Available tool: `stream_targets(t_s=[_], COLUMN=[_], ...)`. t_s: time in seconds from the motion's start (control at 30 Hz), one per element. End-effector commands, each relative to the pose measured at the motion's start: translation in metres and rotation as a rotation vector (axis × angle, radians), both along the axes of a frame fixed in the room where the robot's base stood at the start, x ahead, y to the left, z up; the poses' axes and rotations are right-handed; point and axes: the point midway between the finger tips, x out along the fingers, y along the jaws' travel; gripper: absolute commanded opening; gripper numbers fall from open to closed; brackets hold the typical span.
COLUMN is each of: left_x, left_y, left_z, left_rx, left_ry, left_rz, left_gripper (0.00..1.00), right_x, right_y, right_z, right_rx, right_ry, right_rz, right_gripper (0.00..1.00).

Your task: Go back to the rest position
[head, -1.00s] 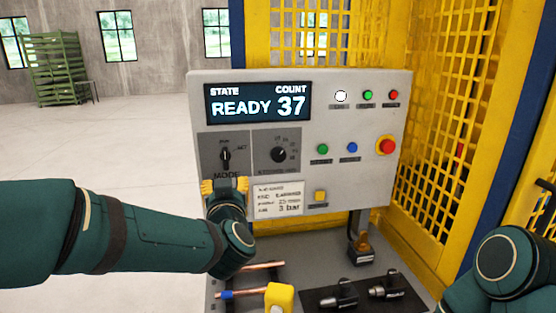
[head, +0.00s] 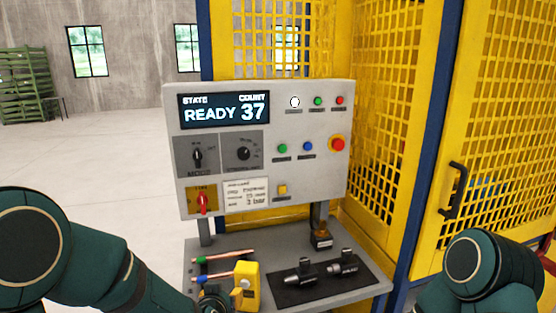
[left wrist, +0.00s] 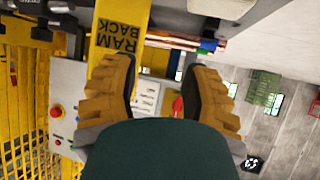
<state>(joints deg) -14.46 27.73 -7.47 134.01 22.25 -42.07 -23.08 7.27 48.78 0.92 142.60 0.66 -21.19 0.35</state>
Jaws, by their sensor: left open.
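My left gripper (left wrist: 160,75) is open in the left wrist view, its two yellow ribbed fingers spread apart with nothing between them. The control panel (head: 225,165) reads READY 37. Its red handle (head: 203,203) on a yellow plate points upright, and my left arm is apart from it. My right arm (head: 478,265) is at the lower right; its gripper is out of view.
The grey shelf (head: 350,293) holds copper tubes (head: 225,257), a yellow block (head: 246,285) and a dark mat (head: 300,291) with metal tools. A yellow mesh cage (head: 500,140) stands behind and right. Open floor (head: 100,150) lies left, with a green rack (head: 25,85) far back.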

Motion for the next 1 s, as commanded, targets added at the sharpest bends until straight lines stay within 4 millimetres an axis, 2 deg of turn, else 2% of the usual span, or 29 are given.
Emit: stream_targets(t_s=[0.03, 0.17, 0.2, 0.3, 0.4, 0.5, 0.6, 1.0], left_x=[-0.014, -0.060, -0.077, -0.121, -0.160, -0.188, -0.203, -0.205], left_y=[-0.001, -0.007, -0.009, -0.016, -0.022, -0.028, -0.031, -0.031], left_z=[-0.035, -0.109, -0.130, -0.172, -0.200, -0.215, -0.222, -0.223], left_rx=[-0.024, -0.111, -0.140, -0.214, -0.277, -0.320, -0.343, -0.348], left_ry=[0.091, 0.318, 0.390, 0.562, 0.703, 0.800, 0.848, 0.858], left_rz=[-0.016, -0.052, -0.060, -0.072, -0.077, -0.081, -0.082, -0.082], left_gripper=[0.46, 0.46, 0.46, 0.46, 0.46, 0.46, 0.46, 0.46], right_x=[0.000, -0.001, -0.001, 0.000, -0.001, -0.001, -0.001, -0.001], right_y=[0.000, 0.000, 0.000, 0.000, 0.000, 0.000, 0.000, 0.000], right_z=[0.000, -0.001, -0.001, -0.001, -0.001, -0.001, -0.001, -0.001], right_rx=[0.000, 0.000, 0.000, 0.000, 0.000, 0.000, 0.000, 0.000], right_ry=[0.001, 0.001, 0.001, 0.001, 0.001, 0.002, 0.002, 0.002], right_rz=[0.000, -0.001, -0.001, -0.001, 0.000, 0.001, 0.001, 0.001], right_gripper=[0.00, 0.00, 0.00, 0.00, 0.00, 0.00, 0.00, 0.00])
